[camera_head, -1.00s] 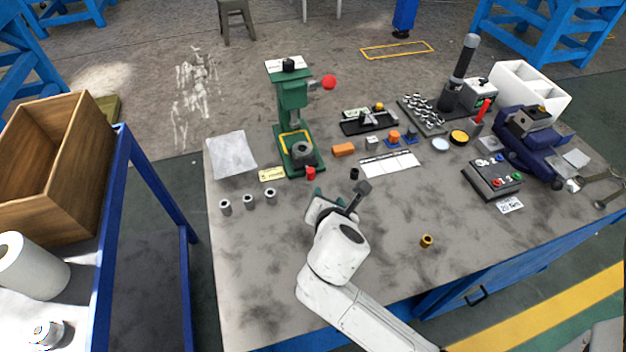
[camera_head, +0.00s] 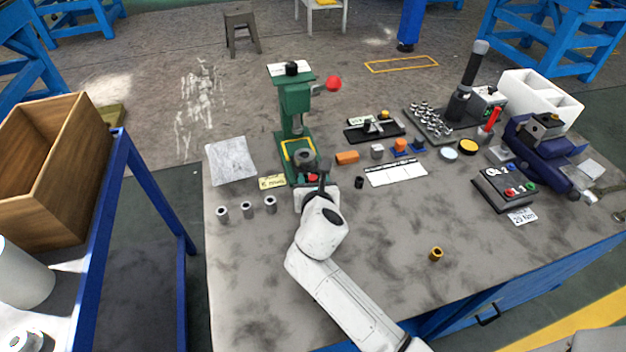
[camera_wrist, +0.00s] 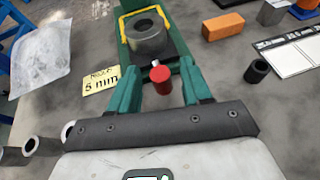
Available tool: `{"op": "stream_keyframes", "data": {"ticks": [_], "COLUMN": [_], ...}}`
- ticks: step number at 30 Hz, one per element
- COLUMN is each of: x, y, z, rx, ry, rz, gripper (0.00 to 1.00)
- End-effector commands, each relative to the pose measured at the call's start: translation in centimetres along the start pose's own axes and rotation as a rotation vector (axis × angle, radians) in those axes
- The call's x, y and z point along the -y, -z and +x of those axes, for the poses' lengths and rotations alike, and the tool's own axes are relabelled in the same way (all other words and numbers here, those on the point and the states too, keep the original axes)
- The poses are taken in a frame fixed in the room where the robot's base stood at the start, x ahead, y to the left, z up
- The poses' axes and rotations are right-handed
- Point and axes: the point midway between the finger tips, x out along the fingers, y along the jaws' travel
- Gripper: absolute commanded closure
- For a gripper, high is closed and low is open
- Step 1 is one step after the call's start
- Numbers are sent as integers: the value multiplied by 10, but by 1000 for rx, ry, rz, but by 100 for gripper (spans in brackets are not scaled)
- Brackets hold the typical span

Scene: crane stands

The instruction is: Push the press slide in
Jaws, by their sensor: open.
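The green arbor press (camera_head: 295,105) stands on the bench left of centre, with a red ball on its lever at its upper right. Its base carries a yellow frame and a dark round bushing (camera_head: 305,157), also large in the wrist view (camera_wrist: 147,32). A red knob on a short metal stem (camera_wrist: 161,75) sticks out at the front of the base; it seems to be the slide's handle. My gripper (camera_wrist: 160,88) is open, its two green fingers one on each side of the red knob. In the head view, my wrist partly hides the knob.
Several grey sleeves (camera_head: 246,206) stand left of my gripper, by a "5 mm" card (camera_head: 272,182). An orange block (camera_head: 347,158) and a small black ring (camera_head: 359,182) lie to the right. The bench front is mostly clear around a brass bushing (camera_head: 436,254).

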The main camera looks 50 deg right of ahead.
Motion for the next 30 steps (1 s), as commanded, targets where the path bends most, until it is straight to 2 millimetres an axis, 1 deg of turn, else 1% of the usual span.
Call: {"op": "stream_keyframes", "data": {"ticks": [1,5,14,27,29,30], "x": [0,1,1,1,1,1], "y": [0,0,0,0,0,0], "z": [5,12,14,14,14,14], "rx": [0,0,-1,-1,-1,-1], "ry": [1,2,1,0,0,0], "rz": [2,3,2,2,2,2], "gripper": [52,52,52,94,99,100]}}
